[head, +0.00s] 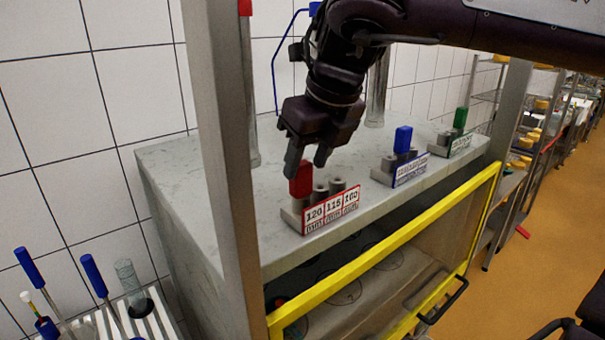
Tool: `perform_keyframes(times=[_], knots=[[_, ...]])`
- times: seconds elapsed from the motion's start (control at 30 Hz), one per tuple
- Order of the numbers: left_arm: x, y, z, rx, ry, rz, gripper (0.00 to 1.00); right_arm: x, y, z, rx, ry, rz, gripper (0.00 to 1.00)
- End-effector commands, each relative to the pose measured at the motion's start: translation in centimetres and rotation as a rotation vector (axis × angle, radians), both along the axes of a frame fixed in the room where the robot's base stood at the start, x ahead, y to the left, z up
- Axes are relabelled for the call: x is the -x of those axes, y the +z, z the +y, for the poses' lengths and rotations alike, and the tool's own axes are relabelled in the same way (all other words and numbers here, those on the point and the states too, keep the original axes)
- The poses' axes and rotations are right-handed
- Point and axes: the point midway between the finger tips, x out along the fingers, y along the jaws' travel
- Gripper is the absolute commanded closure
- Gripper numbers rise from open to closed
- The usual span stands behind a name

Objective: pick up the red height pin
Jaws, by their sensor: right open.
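The red height pin (301,181) stands upright in the leftmost place of a small grey holder (291,218) on the stone top. The holder's red-edged label reads 120, 115 and 160. Two grey posts stand beside the pin in the same holder. My right gripper (306,158) hangs just above the red pin with its fingers pointing down. It is open, and no thing shows held in it. In this view its fingertips are close to the pin's top; whether they touch it I cannot tell. My left gripper is not in view.
A blue pin (402,140) and a green pin (460,118) stand in similar holders further right. A metal upright (222,150) rises left of the red pin. A yellow-framed panel (390,250) runs along the front. The stone top (190,165) is bare at left.

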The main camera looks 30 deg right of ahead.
Motion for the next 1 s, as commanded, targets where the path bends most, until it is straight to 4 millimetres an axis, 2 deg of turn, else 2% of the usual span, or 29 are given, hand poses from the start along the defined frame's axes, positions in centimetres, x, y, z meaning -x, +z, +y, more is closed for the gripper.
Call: perform_keyframes(times=[0.1,0.2,0.43,0.53,0.57,0.8,1.0], knots=[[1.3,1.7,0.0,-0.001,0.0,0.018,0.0,-0.5,-1.5,0.1,-0.002,0.003,0.007,0.56],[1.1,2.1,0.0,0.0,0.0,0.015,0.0,-1.1,-2.9,0.1,-0.001,0.002,0.005,0.56],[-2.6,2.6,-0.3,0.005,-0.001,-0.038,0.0,-1.5,-4.0,0.1,-0.001,0.001,0.0,0.56],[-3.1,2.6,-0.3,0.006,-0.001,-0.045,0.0,-1.5,-4.0,0.1,0.0,0.001,0.0,0.56],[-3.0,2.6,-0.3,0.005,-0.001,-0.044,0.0,-1.5,-4.0,0.1,0.0,0.001,0.0,0.58],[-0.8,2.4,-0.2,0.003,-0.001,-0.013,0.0,-1.5,-4.0,0.1,0.0,0.001,0.0,0.89],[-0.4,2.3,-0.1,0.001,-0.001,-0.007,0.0,-1.5,-4.0,0.1,0.0,0.001,0.001,0.91]])
